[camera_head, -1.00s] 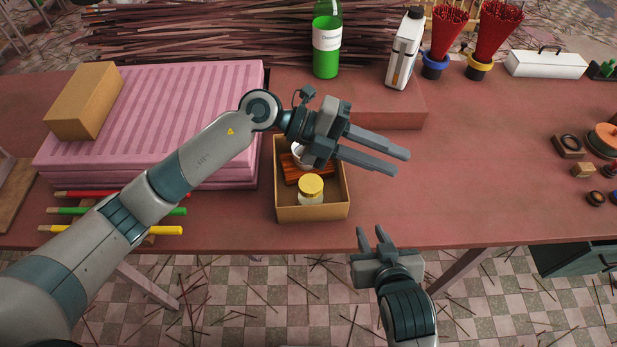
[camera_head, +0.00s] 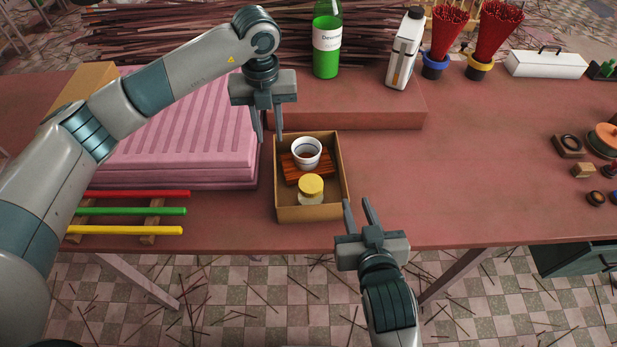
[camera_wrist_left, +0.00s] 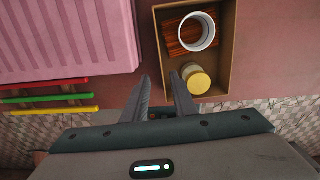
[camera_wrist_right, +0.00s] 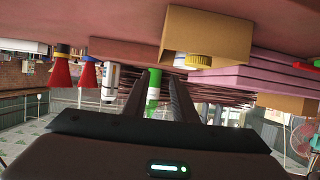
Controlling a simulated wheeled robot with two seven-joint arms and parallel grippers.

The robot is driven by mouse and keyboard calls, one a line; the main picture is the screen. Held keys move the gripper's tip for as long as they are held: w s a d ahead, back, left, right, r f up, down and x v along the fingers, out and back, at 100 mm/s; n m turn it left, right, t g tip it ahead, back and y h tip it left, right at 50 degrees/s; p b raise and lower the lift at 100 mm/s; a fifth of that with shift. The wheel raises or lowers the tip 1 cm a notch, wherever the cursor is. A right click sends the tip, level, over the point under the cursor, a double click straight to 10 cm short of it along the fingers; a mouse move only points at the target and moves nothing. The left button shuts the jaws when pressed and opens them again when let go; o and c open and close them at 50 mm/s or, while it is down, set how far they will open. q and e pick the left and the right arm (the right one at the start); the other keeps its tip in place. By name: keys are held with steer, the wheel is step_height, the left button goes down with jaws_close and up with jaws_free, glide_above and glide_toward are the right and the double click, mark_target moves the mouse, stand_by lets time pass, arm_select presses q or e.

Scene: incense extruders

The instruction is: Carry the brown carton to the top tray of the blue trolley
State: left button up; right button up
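The brown carton (camera_head: 283,214) is an open-topped box near the table's front edge. The carton also shows in the left wrist view (camera_wrist_left: 232,45) and the right wrist view (camera_wrist_right: 215,32). My left gripper (camera_head: 269,138) is open and empty, pointing down by the carton's far left corner. My right gripper (camera_head: 358,203) is open and empty, at the carton's near right corner; contact is unclear. No blue trolley is clearly visible; a teal unit (camera_head: 575,258) shows at lower right.
Coloured sticks (camera_head: 130,211) lie in front. Behind are a raised block (camera_head: 350,105), green bottle (camera_head: 327,45) and white container (camera_head: 404,50).

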mark_target(275, 175)
arm_select(q)
steer(key=shift+f, duration=0.1)
